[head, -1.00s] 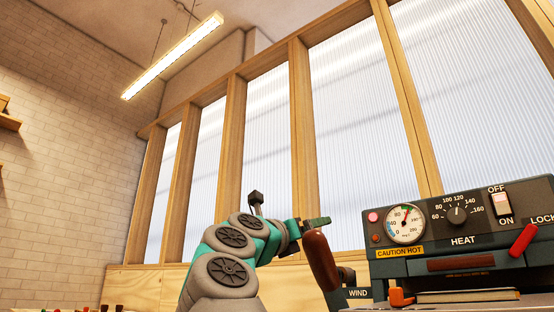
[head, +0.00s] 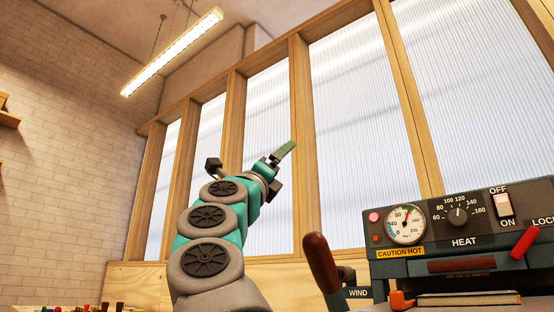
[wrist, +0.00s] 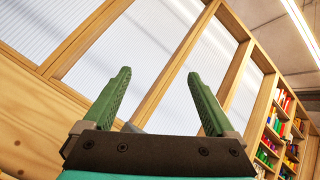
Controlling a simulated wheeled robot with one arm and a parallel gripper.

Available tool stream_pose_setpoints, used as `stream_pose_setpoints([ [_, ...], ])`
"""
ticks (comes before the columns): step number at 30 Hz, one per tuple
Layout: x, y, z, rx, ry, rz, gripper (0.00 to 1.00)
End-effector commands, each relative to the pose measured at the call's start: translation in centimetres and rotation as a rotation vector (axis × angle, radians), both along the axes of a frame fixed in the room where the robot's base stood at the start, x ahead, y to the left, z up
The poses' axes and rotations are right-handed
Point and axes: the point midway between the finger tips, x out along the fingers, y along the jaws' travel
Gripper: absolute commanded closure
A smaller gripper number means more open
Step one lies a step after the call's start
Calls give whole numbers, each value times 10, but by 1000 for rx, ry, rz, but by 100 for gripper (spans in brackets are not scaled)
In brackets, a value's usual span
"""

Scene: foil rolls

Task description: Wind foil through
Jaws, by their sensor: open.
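The foil machine (head: 460,232) stands at the lower right in the head view. It has a dial gauge (head: 405,225), a HEAT knob (head: 458,217), an OFF/ON switch (head: 503,205) and a red LOCK lever (head: 524,242). The brown-handled WIND crank (head: 322,268) leans at its left side. My gripper (head: 284,150) is raised up and left of the crank, apart from it and from the machine. In the wrist view its two green fingers (wrist: 158,100) are spread with nothing between them. No foil roll can be made out.
A wood-framed wall of ribbed translucent panels (head: 345,130) rises behind. A lamp (head: 172,52) hangs at upper left. Small coloured items (head: 70,308) show at the lower left edge. Shelves of coloured rolls (wrist: 280,130) show in the wrist view. Open air surrounds my gripper.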

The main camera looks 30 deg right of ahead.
Motion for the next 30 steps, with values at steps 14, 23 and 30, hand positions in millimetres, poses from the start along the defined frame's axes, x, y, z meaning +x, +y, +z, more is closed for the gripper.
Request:
stream_pose_setpoints([
  [14,0,4,4,-23,8,-6,9],
  [23,-12,22,28,-123,11,-29,9],
  [30,-24,115,85,-540,122,-135,9],
])
